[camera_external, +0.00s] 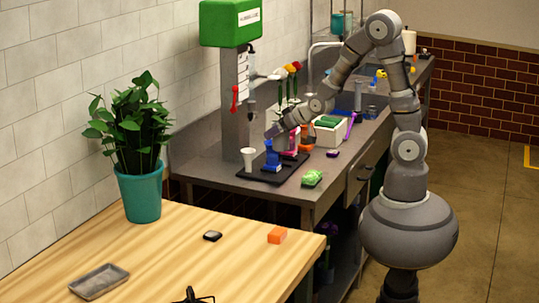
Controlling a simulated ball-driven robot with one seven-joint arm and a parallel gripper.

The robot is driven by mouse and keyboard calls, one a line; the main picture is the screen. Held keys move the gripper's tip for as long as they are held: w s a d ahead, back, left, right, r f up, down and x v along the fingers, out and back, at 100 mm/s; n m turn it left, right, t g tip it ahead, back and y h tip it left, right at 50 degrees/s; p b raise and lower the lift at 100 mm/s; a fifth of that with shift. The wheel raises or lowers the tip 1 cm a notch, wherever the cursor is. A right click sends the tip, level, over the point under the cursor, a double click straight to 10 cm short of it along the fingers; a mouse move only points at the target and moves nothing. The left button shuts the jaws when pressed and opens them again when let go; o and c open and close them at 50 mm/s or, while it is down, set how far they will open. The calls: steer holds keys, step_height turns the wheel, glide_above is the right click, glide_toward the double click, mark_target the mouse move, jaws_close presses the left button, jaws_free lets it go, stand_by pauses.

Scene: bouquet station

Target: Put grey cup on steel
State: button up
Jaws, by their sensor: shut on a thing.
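A pale grey-white cup (248,159) stands upright at the left end of the grey steel-looking counter (222,174), by the edge of a black tray (293,177). My arm reaches over the counter from the right. My gripper (270,146) points down over the tray, just right of the pale cup and apart from it. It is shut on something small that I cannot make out. A blue shape (272,158) shows at the fingertips with a pale patch under it. I cannot tell whether this is a held thing or part of the gripper.
A green-topped dispenser (230,24) stands behind the tray. Flowers (291,68), a white box (329,132) and a green packet (312,178) are to the right.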

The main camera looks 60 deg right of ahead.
steer(key=s+d+m+g+h+p, duration=0.2)
steer(key=s+d+m+h, duration=0.15)
steer(key=d, duration=0.55)
steer(key=s+d+m+g+h+p, duration=0.1)
steer(key=s+d+m+h+p, duration=0.2)
steer(key=d, duration=0.6)
steer(key=shift+m+g, duration=0.3)
steer(key=shift+m, duration=0.35)
steer(key=shift+w+d+f+b, duration=0.1)
steer(key=shift+f+b, duration=2.1)
steer(key=shift+f, duration=4.25)
steer(key=shift+f, duration=0.2)
steer(key=o, duration=1.2)
steer(key=shift+r, duration=0.15)
